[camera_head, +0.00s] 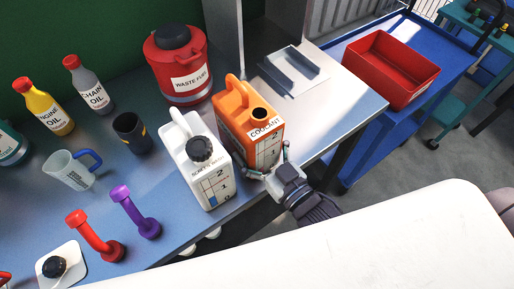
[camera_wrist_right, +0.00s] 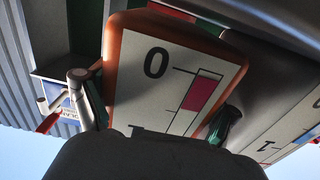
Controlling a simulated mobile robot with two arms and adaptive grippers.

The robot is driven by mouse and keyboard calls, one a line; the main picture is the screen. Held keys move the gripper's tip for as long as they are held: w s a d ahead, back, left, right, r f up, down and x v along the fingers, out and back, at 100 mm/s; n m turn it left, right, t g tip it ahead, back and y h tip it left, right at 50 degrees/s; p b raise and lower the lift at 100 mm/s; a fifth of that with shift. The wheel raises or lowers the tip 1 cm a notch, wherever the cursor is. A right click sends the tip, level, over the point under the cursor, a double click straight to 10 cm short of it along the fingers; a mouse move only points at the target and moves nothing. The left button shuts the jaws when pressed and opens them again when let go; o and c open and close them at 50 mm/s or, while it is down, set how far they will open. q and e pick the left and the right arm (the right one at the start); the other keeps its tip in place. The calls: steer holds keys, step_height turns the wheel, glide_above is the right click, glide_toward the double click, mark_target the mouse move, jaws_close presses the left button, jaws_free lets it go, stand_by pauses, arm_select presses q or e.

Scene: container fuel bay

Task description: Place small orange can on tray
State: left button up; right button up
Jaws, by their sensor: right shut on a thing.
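The small orange can (camera_head: 232,112), labelled COOLANT, is upright near the front edge of the blue bench, just right of the white can. My right gripper (camera_head: 268,166) is shut on its lower front part. In the right wrist view the orange can (camera_wrist_right: 175,75) fills the middle, its white scale label facing the camera, with fingers of my right gripper (camera_wrist_right: 155,113) on both sides. Whether its base touches the bench is hidden. A shallow grey metal tray (camera_head: 270,72) lies behind and right of the can. My left gripper is out of view.
A white can (camera_head: 190,160) stands close on the left. A red waste fuel drum (camera_head: 165,65) is behind. A grey upright post (camera_head: 226,35) stands left of the tray. A red bin (camera_head: 415,92) sits on a blue cart (camera_head: 345,165) at right. Bottles, a jug and spouts occupy the left.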

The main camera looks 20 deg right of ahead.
steer(key=shift+f, duration=0.3)
steer(key=shift+f, duration=0.1)
steer(key=o, duration=1.5)
steer(key=shift+f, duration=0.15)
steer(key=shift+b+v, duration=1.1)
steer(key=shift+v, duration=4.95)
steer(key=shift+r, duration=0.2)
